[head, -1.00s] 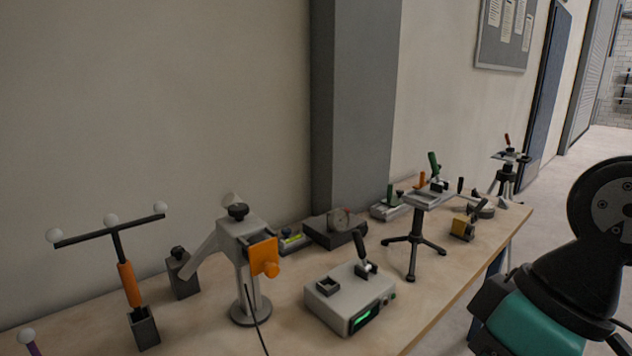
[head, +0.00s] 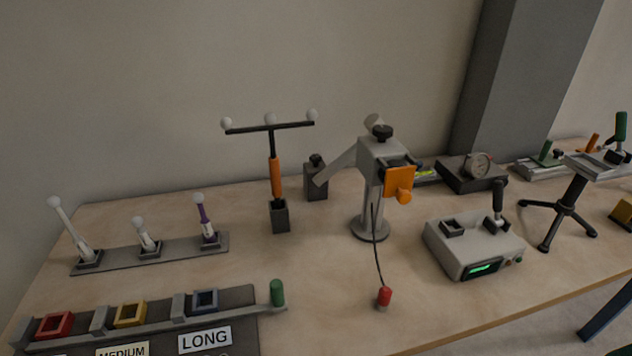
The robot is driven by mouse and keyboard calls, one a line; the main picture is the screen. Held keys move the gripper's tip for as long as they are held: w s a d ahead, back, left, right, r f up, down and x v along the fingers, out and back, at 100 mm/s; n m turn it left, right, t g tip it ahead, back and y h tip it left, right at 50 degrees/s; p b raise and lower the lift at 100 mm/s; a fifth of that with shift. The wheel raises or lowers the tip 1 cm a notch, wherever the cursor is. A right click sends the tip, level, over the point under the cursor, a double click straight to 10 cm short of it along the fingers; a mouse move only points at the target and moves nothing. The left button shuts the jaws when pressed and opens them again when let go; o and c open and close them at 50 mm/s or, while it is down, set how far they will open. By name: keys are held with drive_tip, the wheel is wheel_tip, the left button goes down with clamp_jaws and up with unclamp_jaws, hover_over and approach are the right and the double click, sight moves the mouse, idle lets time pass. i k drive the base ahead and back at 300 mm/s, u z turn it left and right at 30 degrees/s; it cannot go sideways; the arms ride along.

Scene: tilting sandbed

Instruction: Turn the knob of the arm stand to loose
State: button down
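A grey stand (head: 371,205) on a round base stands in the middle of the table and appears to be the arm stand. A black knob (head: 381,131) sits on top of its head. A grey arm (head: 338,165) slopes down to the left from the head. An orange plate (head: 399,181) with an orange round piece is on its front right. The knob's setting cannot be read from here. My gripper is not in view.
A T-shaped wand (head: 275,180) in a dark holder and a dark block (head: 315,180) stand left of the stand. A grey box (head: 472,250) with a black handle is to the right. A red piece (head: 383,297) on a black cord lies in front.

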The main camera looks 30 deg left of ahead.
sight(315, 159)
drive_tip(key=z, duration=0.45)
drive_tip(key=k, duration=0.55)
drive_tip(key=z, duration=0.35)
drive_tip(key=i, duration=0.5)
drive_tip(key=u, duration=1.15)
drive_tip(key=i, duration=0.85)
drive_tip(key=u, duration=1)
